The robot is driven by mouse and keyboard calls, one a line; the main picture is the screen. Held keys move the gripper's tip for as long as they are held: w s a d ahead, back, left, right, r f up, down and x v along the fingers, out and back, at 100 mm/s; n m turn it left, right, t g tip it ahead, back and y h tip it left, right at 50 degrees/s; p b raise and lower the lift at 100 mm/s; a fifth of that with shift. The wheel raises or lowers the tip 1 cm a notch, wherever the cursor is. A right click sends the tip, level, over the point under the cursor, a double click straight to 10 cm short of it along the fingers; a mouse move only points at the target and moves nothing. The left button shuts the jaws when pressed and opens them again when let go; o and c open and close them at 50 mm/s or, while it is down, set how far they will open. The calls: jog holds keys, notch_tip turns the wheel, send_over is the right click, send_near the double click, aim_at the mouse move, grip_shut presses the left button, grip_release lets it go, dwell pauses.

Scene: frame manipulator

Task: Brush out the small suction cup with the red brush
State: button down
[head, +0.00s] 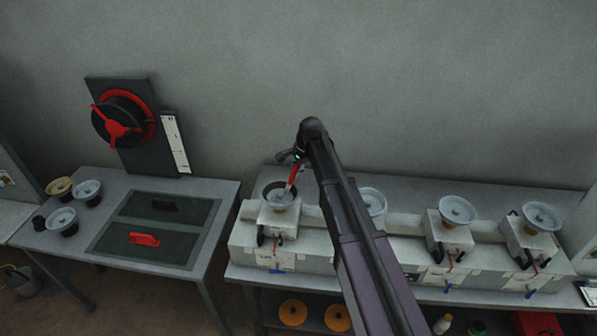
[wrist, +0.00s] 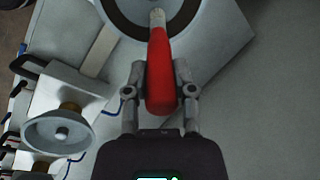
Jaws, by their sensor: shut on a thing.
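The red brush (wrist: 160,75) is held in my gripper (wrist: 162,92), whose two fingers are shut on its red handle in the wrist view. Its pale bristle tip (wrist: 157,17) points away from my gripper, over a round dark-rimmed cup (wrist: 122,22) at the top edge. In the head view the red brush (head: 293,174) slants down from my gripper (head: 292,158) into or just over the cup (head: 277,194) on the leftmost bench fixture. I cannot tell whether the bristles touch the cup. Part of the cup is cut off in the wrist view.
Several pale suction cups stand on fixtures to the right, such as one (head: 457,210) and another (head: 541,216). The left table (head: 215,190) carries loose cups (head: 62,219) and a dark panel with a red handle (head: 144,239). A red-handled wheel (head: 117,122) stands behind it.

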jog(key=shift+w+a, duration=0.15)
jog(key=shift+a, duration=0.25)
jog(key=shift+w+a, duration=0.15)
jog(key=shift+a, duration=0.55)
jog(key=shift+s+a+r, duration=0.1)
jog(key=shift+s+a, duration=0.2)
jog(key=shift+a, duration=0.55)
